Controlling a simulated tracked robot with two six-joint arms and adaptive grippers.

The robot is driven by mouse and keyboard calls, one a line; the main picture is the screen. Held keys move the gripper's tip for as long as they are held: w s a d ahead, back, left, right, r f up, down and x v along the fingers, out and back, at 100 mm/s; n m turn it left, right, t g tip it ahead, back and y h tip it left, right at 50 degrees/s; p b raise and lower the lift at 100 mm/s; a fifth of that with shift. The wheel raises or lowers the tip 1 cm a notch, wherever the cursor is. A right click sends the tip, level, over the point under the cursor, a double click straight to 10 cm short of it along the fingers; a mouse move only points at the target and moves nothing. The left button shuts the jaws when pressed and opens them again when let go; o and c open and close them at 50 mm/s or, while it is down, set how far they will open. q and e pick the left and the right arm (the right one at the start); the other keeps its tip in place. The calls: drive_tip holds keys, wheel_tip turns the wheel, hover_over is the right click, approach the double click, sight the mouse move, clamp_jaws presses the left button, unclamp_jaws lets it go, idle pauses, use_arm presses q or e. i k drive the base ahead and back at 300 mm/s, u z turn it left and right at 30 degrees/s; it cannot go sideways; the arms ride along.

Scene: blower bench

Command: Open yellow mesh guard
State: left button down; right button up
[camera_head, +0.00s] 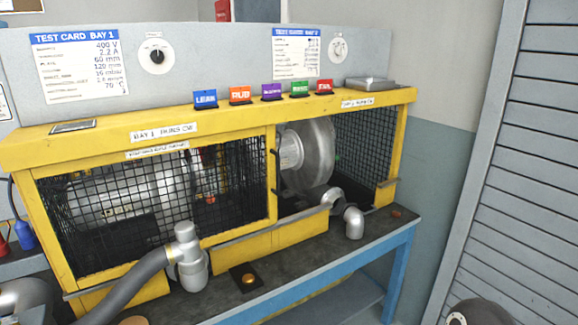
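The yellow mesh guard (235,185) is a yellow frame with black wire mesh across the front of the left bay. It looks closed, and a grey motor-like machine (110,195) shows dimly behind it. A label above it reads as bay 1. A small dark handle-like part (276,165) is at its right edge. The right bay has no mesh across its near front part, and a grey round blower (308,158) shows there. Black mesh (370,145) covers its right part; I cannot tell whether that is a side or a front panel. Neither gripper is in view.
A grey hose (125,285) and upright silver fitting (187,255) stand before the left bay's lower front. A silver elbow (354,222) is before the right bay. Several coloured tags, including a blue one (205,98), stand on top. A slatted shutter (525,150) is at right.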

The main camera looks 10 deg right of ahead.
sight(26, 178)
drive_tip(key=u, duration=0.1)
drive_tip(key=i, duration=0.9)
drive_tip(key=z, duration=0.1)
